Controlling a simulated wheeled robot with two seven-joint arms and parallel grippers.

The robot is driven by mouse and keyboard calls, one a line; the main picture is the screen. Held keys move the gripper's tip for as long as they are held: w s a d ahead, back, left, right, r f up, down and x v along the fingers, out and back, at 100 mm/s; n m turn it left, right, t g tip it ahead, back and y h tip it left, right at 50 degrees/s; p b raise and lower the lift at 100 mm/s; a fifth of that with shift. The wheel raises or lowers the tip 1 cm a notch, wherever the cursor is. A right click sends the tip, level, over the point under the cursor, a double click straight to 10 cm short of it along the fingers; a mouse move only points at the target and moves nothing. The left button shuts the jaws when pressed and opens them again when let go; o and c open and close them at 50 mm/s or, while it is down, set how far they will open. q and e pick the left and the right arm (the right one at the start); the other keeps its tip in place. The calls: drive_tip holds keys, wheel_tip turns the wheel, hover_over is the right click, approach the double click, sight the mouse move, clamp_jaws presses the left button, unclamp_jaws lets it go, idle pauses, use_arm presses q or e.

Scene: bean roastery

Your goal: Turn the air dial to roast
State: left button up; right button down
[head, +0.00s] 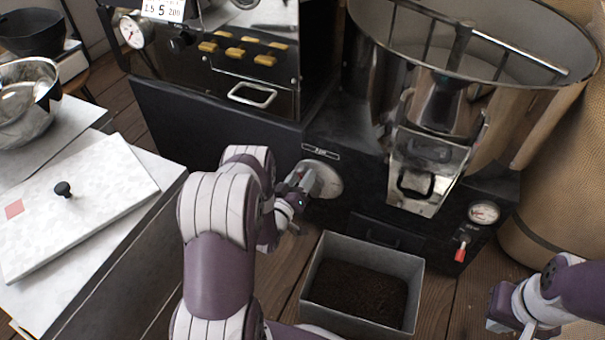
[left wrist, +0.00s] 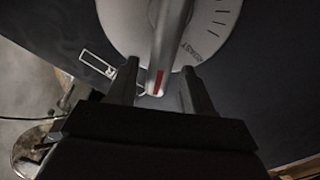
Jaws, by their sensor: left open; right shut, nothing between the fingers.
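The air dial (head: 322,180) is a round pale plate on the front of the dark machine. In the left wrist view the dial plate (left wrist: 120,22) carries tick marks and lettering that seems to read ROAST. Its bar-shaped handle (left wrist: 171,30) has a red mark at the tip, which lies to the left of that lettering. My left gripper (head: 300,182) is at the dial. In the wrist view its open fingers (left wrist: 160,70) stand on either side of the handle's tip, with gaps visible. My right gripper (head: 500,308) is shut and empty at the lower right.
A metal bin with dark contents (head: 308,292) stands on the floor below the dial. A gauge (head: 484,212) and a red-tipped lever (head: 461,250) are on the machine's right. A white-topped counter (head: 150,205) with a lidded board and metal bowl (head: 25,105) is at left.

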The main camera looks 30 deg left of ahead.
use_arm(q)
drive_tip(key=s+p, duration=0.4)
drive_tip(key=s, duration=0.7)
drive_tip(key=shift+s+d, duration=0.2)
drive_tip(key=shift+d, duration=0.1)
